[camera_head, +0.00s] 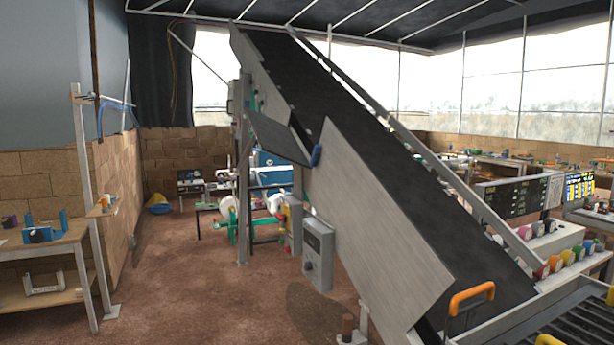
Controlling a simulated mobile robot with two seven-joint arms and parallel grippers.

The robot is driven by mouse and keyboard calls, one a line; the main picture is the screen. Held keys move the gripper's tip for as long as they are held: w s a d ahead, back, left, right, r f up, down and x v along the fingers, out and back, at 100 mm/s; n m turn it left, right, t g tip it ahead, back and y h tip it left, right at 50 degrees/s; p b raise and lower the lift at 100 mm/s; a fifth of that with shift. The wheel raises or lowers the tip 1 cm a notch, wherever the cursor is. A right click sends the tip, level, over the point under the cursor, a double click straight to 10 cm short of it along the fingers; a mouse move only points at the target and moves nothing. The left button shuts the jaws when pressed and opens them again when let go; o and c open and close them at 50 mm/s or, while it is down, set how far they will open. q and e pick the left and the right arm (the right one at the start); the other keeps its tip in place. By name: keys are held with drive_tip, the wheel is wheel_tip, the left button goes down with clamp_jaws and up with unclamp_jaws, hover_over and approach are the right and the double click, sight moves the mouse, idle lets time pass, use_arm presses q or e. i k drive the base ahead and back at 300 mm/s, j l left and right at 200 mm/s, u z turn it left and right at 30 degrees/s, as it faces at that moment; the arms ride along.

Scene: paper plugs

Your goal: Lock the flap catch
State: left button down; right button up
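A dark grey flap (280,138) sticks out at a tilt from the side of the large sloping conveyor, left of the picture's middle. A small blue part (316,155) sits at the flap's lower right end, beside the grey side panel (375,225). It may be the flap catch, but it is too small to tell its shape or whether it is locked. Neither of my grippers shows in the head view.
The conveyor's black belt (365,115) rises from lower right to upper left. A grey control box (318,250) hangs beneath it. A wooden workbench (45,240) stands at left. An orange handle (470,298) is at lower right. Brown floor (200,295) is mostly clear between bench and conveyor.

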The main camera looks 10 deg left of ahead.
sight(316, 152)
drive_tip(key=i+j, duration=0.25)
drive_tip(key=j, duration=0.15)
drive_tip(key=i+j, duration=0.2)
drive_tip(key=j, duration=0.15)
drive_tip(key=i+j, duration=0.25)
drive_tip(key=j, duration=0.15)
drive_tip(key=i+j+z, duration=0.1)
drive_tip(key=i+j, duration=0.35)
drive_tip(key=j, duration=0.3)
drive_tip(key=i+j, duration=0.25)
drive_tip(key=j, duration=0.15)
drive_tip(key=i+j, duration=0.2)
drive_tip(key=j, duration=0.2)
drive_tip(key=z, duration=0.05)
